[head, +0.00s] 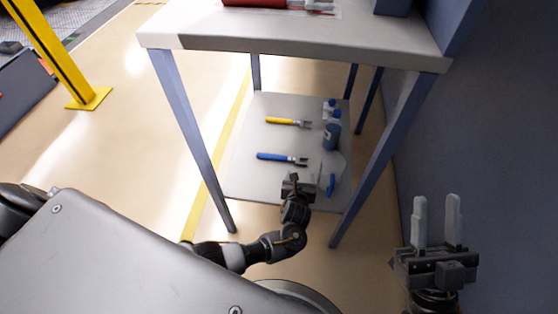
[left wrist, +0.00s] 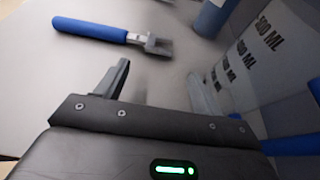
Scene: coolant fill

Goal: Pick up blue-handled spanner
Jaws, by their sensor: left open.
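The blue-handled spanner (head: 280,158) lies flat on the lower shelf (head: 250,183) of the workbench, its grey head pointing right. In the left wrist view the same spanner (left wrist: 100,30) lies beyond the fingers, at the upper left. My left gripper (head: 302,177) is over the shelf's front part, open and empty, nearer than the spanner and apart from it. Its two fingers (left wrist: 162,82) stand spread in the left wrist view. My right gripper (head: 437,212) is open and empty, outside the bench to the right.
A clear measuring jug (left wrist: 262,55) with a blue handle (head: 331,184) stands close by my left gripper's right finger. A yellow-handled spanner (head: 282,121) lies farther back. Blue bottles (head: 332,134) stand at the shelf's right. Bench legs (head: 188,130) and the tabletop (head: 300,38) frame the shelf.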

